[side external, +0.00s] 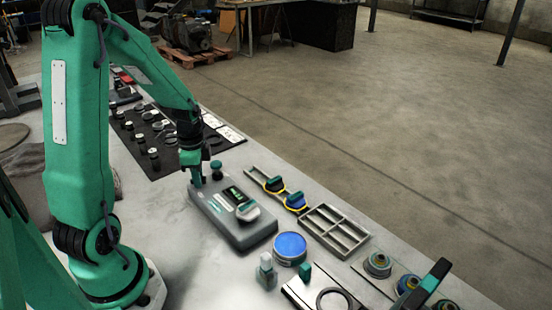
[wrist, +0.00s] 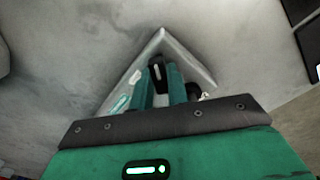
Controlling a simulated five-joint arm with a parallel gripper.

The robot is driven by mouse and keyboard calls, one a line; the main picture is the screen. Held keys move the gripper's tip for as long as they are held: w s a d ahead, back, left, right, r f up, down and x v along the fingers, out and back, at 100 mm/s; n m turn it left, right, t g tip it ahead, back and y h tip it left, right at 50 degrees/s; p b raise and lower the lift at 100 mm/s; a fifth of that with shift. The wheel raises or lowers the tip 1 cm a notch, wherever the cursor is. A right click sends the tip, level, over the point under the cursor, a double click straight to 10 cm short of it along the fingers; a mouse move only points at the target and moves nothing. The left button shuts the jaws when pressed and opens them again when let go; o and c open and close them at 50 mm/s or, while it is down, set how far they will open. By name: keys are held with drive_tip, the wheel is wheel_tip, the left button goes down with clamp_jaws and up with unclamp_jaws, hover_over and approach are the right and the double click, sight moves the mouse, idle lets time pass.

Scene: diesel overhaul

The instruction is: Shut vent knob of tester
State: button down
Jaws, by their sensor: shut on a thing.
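The tester (side external: 234,227) is a grey box with a lit green display, lying on the bench. It also shows in the wrist view (wrist: 186,52) as a pale slab with one corner pointing up. My gripper (side external: 197,182) is down at the tester's back left corner. In the wrist view its two teal fingers (wrist: 160,85) are shut on a small dark knob (wrist: 157,72), which I take to be the vent knob. The fingers hide most of it in the side view. A teal-topped knob (side external: 216,166) stands just right of my gripper. A white dial (side external: 248,211) sits near the display.
A blue round dish (side external: 290,246) and a grey divided tray (side external: 334,231) lie right of the tester. A black mat (side external: 140,140) with several small parts lies at the back left.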

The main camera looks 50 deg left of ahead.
drive_tip(key=shift+n, duration=3.5)
drive_tip(key=c, duration=1.4)
unclamp_jaws()
drive_tip(key=shift+o, duration=0.2)
drive_tip(key=shift+r, duration=2.75)
